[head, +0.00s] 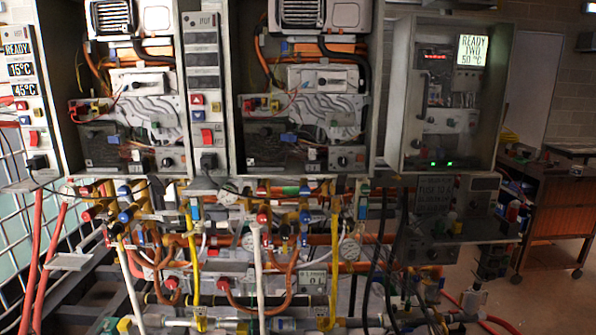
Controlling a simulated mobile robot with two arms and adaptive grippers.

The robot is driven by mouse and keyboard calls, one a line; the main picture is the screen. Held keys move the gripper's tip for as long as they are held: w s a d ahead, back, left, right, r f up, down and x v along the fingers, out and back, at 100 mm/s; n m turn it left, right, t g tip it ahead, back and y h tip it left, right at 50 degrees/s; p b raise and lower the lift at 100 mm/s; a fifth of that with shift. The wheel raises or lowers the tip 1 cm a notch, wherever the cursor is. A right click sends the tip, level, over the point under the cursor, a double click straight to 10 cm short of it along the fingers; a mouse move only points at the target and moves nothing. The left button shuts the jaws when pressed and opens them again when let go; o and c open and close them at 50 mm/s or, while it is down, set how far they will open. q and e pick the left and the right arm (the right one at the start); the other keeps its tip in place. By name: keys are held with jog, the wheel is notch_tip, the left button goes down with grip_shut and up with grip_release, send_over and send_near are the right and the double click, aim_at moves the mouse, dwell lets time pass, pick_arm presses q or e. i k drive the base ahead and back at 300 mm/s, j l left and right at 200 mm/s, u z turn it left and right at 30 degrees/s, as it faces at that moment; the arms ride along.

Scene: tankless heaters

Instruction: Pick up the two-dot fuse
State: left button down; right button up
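I cannot make out a fuse with two dots; small parts are too small and dark to tell apart. An open control box (408,60) on the right has a lit display (471,50) reading "READY TWO 50 °C" and green lights low inside. A dark panel with faint lettering (436,193) hangs below it. Two open heater units, one at left (128,95) and one at centre (305,95), show wiring, metal plates and small coloured parts. Neither of my grippers is in view.
Dense pipes, valves and gauges (349,249) fill the space below the heaters. A narrow switch panel (203,85) stands between the units. A wheeled cart (560,208) stands at the right. Some floor (545,285) at the lower right is clear.

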aim_at(312, 150)
jog(key=i+j+z, duration=0.1)
jog(key=i+j, duration=0.2)
jog(key=i+j+z, duration=0.15)
jog(key=j, duration=0.25)
jog(key=i+j+z, duration=0.1)
jog(key=i+j, duration=0.25)
